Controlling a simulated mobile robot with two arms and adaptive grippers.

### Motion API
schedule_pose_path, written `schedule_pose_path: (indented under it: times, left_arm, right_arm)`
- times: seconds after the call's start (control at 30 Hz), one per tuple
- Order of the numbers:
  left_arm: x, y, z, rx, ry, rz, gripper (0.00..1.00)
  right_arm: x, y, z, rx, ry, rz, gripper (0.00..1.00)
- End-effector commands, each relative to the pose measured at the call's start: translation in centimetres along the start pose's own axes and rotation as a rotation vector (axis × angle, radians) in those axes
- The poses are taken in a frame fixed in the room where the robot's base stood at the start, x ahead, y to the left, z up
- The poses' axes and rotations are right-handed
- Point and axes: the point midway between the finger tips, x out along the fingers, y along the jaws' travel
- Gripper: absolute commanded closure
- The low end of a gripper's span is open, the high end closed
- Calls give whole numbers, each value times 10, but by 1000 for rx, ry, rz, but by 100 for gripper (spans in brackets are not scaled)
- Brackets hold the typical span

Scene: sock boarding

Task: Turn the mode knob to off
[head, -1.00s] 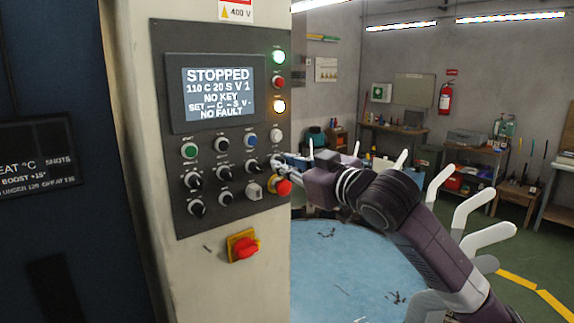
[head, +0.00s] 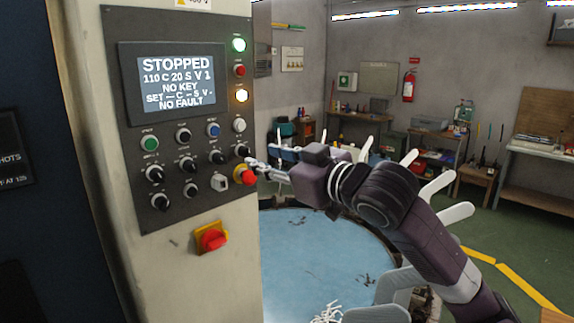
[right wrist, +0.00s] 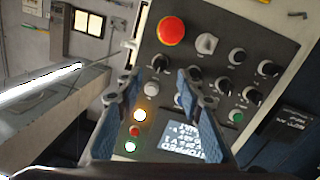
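The grey control panel (head: 128,215) carries several black knobs with labels too small to read, so I cannot tell which is the mode knob. My right gripper (head: 254,163) is at the panel's right edge, beside the black knob (head: 242,151) above the red mushroom button (head: 244,175). In the right wrist view, my right gripper (right wrist: 160,92) is open, its two blue-padded fingers apart. That same knob (right wrist: 160,63) shows beyond and between them, with no visible contact. Its pointer setting is unclear. My left gripper is out of view.
The display (head: 178,83) reads STOPPED, NO KEY, NO FAULT. A grey selector (head: 219,182) sits left of the mushroom button. A red rotary switch (head: 212,239) on yellow is below the panel. A blue round table (head: 320,250) with white upright forms stands to the right.

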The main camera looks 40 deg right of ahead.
Motion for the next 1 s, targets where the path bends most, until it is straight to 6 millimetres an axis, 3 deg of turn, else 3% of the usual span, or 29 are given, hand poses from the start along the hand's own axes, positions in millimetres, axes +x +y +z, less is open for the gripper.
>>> schedule_pose_path:
  times: [0.4,1.0]
  left_arm:
    - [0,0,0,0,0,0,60]
    - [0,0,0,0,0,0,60]
  right_arm:
    - [-52,0,0,1,0,-1,66]
    - [-61,0,0,-1,-1,0,66]
